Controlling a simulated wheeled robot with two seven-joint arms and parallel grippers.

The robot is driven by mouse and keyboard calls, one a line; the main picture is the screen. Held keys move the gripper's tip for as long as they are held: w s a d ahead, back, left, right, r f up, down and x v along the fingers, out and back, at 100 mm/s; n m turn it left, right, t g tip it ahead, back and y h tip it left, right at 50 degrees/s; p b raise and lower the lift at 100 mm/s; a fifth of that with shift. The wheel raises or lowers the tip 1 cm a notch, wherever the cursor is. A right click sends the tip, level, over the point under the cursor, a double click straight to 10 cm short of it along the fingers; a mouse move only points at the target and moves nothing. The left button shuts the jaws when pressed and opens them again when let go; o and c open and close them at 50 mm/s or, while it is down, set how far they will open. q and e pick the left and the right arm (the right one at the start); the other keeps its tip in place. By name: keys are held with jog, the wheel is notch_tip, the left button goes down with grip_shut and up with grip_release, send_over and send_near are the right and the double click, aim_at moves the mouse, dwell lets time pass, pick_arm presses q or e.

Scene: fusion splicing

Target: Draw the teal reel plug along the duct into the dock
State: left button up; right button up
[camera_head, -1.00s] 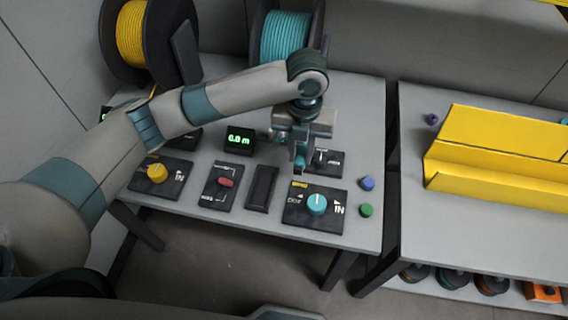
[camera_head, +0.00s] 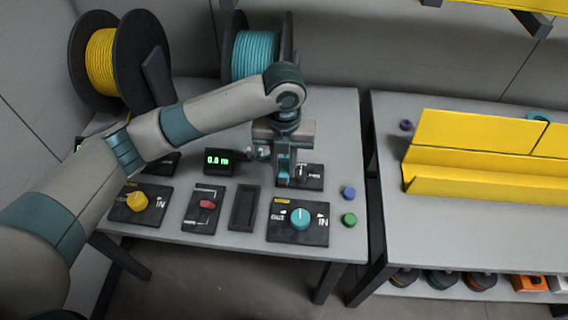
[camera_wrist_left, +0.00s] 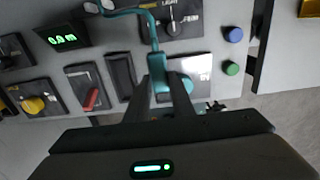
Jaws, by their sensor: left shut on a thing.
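My left gripper (camera_head: 284,183) is over the left table, above the panel with the teal knob. It is shut on the teal reel plug (camera_wrist_left: 157,72), seen between the fingers in the left wrist view. A teal cable (camera_wrist_left: 150,22) runs from the plug towards the top of that view. The teal reel (camera_head: 255,55) stands at the back of the left table, partly hidden by my arm. A yellow duct (camera_head: 475,150) lies on the right table. I cannot make out the dock for certain. My right gripper is not in view.
The left table holds a display (camera_head: 217,161) reading 0.0 m, a yellow knob (camera_head: 137,201), a red switch (camera_head: 207,205), a teal knob (camera_head: 300,218), and blue (camera_head: 348,193) and green (camera_head: 349,220) buttons. A yellow reel (camera_head: 102,62) stands behind. A gap separates the tables.

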pick_arm(q)
jog(key=shift+r, duration=0.4)
jog(key=shift+f, duration=0.1)
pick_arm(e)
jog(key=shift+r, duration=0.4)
